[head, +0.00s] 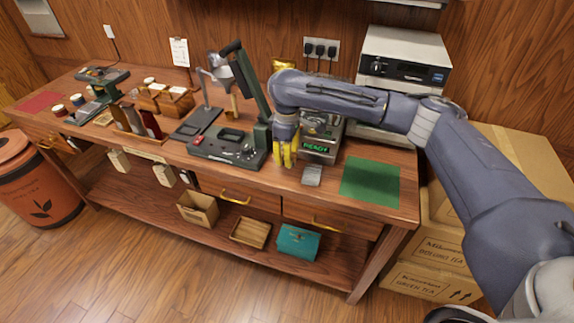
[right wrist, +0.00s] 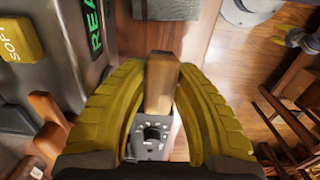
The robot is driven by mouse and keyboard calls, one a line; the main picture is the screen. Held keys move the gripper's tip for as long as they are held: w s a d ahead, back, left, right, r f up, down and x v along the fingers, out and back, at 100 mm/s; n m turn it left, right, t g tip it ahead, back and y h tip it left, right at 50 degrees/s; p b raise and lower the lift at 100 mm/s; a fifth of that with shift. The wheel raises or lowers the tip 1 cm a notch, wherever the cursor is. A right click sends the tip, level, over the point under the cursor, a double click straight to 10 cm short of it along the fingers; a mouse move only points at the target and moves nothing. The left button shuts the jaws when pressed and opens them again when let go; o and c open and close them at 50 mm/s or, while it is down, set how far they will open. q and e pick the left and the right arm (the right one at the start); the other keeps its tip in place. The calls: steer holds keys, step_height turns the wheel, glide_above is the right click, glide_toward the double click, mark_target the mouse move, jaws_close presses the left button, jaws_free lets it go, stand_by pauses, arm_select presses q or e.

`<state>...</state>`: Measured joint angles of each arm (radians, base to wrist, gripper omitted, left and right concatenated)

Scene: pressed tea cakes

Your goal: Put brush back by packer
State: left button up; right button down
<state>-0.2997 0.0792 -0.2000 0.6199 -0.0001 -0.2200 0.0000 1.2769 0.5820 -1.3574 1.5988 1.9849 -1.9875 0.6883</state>
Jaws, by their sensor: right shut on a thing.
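My right gripper (head: 287,161) points down over the bench, just left of the front of a grey machine with a green READY display (head: 328,132), which seems to be the packer. In the right wrist view its yellow fingers are shut on a wooden handle (right wrist: 160,84), which seems to be the brush's. The brush's far end is hidden, and in the head view the brush cannot be made out. The machine also shows at the left of the wrist view (right wrist: 66,70), close beside the fingers. My left gripper is not in view.
A small grey block (head: 312,175) lies in front of the machine, left of a clear green mat (head: 370,182). A dark green lever press (head: 228,146) stands left of my gripper. Cartons (head: 430,245) stand right of the bench (head: 265,178), and a shelf below holds boxes.

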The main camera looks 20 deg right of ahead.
mark_target(287, 172)
steer(key=shift+f, duration=1.95)
steer(key=shift+f, duration=0.2)
steer(key=c, duration=1.1)
jaws_free()
steer(key=shift+c, duration=0.2)
step_height(287, 172, up, 12)
steer(key=shift+r, duration=0.2)
